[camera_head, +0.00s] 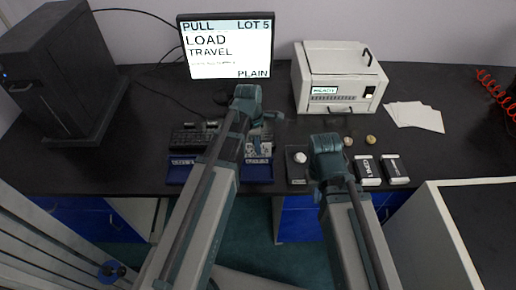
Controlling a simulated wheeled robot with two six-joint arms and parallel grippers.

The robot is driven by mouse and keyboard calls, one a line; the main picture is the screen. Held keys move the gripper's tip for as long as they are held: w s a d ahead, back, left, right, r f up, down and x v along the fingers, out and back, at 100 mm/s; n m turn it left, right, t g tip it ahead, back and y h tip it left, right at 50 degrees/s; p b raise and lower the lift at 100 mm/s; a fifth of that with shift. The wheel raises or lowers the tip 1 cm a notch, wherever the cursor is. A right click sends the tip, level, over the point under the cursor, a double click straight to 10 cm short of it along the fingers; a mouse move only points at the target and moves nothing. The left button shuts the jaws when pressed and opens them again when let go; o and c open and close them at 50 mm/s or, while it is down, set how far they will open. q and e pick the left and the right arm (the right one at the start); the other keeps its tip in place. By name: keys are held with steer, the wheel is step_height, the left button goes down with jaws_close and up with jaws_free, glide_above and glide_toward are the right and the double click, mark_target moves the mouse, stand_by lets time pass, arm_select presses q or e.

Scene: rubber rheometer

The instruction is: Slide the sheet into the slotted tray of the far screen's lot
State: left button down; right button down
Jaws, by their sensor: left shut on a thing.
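The far screen (228,62) reads PULL, LOT 5, LOAD, TRAVEL and PLAIN. Two blue slotted trays stand at the bench's front edge, a left tray (180,179) and a right tray (257,180); their front labels are too small to read surely. My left gripper (264,119) is above and behind the right tray. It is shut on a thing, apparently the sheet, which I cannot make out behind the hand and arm. My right gripper (325,182) is low over the front edge, right of the trays. Its fingers are hidden by its own wrist.
A white instrument (338,82) stands behind my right gripper. A black cabinet (66,70) is at left. White papers (413,115) lie at right. Two black-and-white boxes (367,170) (396,170) and small round pieces (371,139) are nearby.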

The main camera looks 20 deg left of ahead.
arm_select(q)
steer(key=c, duration=1.3)
jaws_free()
steer(key=shift+f, duration=0.15)
steer(key=o, duration=0.5)
